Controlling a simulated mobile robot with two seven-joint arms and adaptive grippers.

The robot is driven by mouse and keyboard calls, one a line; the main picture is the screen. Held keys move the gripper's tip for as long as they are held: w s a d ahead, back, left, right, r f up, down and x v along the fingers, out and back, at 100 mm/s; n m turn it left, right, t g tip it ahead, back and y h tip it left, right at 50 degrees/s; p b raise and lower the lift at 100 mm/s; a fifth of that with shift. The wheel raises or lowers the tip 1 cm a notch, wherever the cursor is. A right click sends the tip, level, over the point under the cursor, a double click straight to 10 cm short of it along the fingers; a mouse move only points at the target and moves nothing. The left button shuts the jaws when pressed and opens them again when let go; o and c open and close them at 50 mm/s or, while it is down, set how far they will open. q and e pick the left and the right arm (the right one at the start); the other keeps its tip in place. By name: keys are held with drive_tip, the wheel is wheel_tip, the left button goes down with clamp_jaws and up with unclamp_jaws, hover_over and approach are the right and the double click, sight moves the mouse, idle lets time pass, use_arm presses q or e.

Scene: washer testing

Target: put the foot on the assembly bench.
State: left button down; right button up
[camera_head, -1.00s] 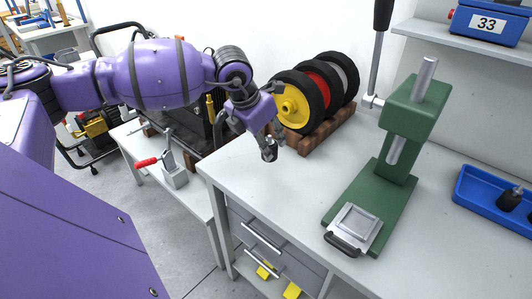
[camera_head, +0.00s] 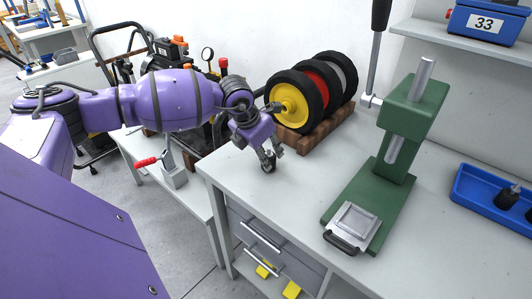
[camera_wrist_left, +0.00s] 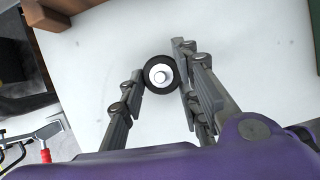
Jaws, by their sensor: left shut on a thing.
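The foot is a small black round rubber piece with a light metal stud in its centre (camera_wrist_left: 160,74). In the head view it shows as a dark piece (camera_head: 269,167) at my left gripper's fingertips. My left gripper (camera_head: 271,158) points down and is shut on the foot; in the left wrist view its two fingers (camera_wrist_left: 158,84) flank the foot. The foot is upright, stud up, over the left part of the white assembly bench (camera_head: 290,190), at or very close to its surface; I cannot tell whether it touches. My right gripper is not in view.
Wheels in yellow, red and grey (camera_head: 297,100) stand in a wooden rack (camera_head: 318,133) just behind the gripper. A green press (camera_head: 398,130) stands to the right. A blue tray (camera_head: 480,208) with black parts lies far right. Bench between gripper and press is clear.

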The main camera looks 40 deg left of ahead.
use_arm(q)
drive_tip(key=c, duration=1.3)
unclamp_jaws()
drive_tip(key=shift+f, duration=0.1)
drive_tip(key=shift+r, duration=0.4)
drive_tip(key=v, duration=1.1)
drive_tip(key=shift+s+r, duration=0.15)
drive_tip(key=shift+r, duration=0.15)
